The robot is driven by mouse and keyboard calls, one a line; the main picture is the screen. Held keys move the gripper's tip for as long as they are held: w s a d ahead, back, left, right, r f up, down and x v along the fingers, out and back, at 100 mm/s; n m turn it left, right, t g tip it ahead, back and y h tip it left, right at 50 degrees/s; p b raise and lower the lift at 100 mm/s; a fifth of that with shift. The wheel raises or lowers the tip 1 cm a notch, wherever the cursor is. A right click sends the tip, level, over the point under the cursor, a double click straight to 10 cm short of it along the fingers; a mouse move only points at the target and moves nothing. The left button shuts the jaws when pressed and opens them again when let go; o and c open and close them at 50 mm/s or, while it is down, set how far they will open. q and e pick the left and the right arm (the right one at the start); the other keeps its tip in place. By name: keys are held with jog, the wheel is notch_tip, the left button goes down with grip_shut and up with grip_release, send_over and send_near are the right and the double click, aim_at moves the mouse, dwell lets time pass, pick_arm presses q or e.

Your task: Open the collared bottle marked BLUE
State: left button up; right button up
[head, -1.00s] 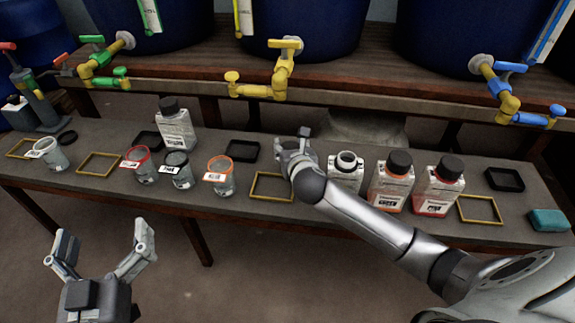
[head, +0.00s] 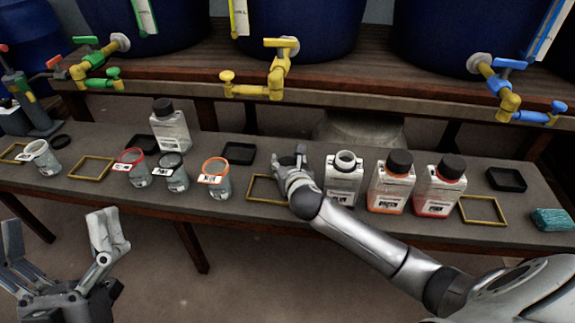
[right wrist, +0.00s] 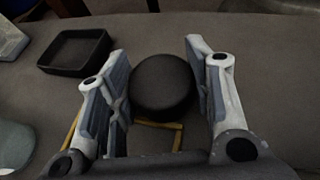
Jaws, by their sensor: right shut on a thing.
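A white bottle (head: 343,183) with a pale collar around its bare, open neck stands upright on the bench, right of my right gripper. Its label is too small to read. My right gripper (head: 292,166) is over the bench at a yellow frame (head: 262,201), partly hiding it. In the right wrist view, a round black cap (right wrist: 160,85) sits between the fingers of my right gripper (right wrist: 158,88), which is shut on it. My left gripper (head: 55,238) is empty with its fingers spread, in front of the bench at lower left.
Two black-capped bottles, one orange (head: 391,183) and one red (head: 439,186), stand at right. A capped bottle (head: 170,128) and several beakers stand at left. A black tray (head: 506,179) and teal sponge (head: 552,220) lie at far right. Taps overhang the bench.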

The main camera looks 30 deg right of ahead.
jog(key=shift+f, duration=0.15)
jog(key=o, duration=1.1)
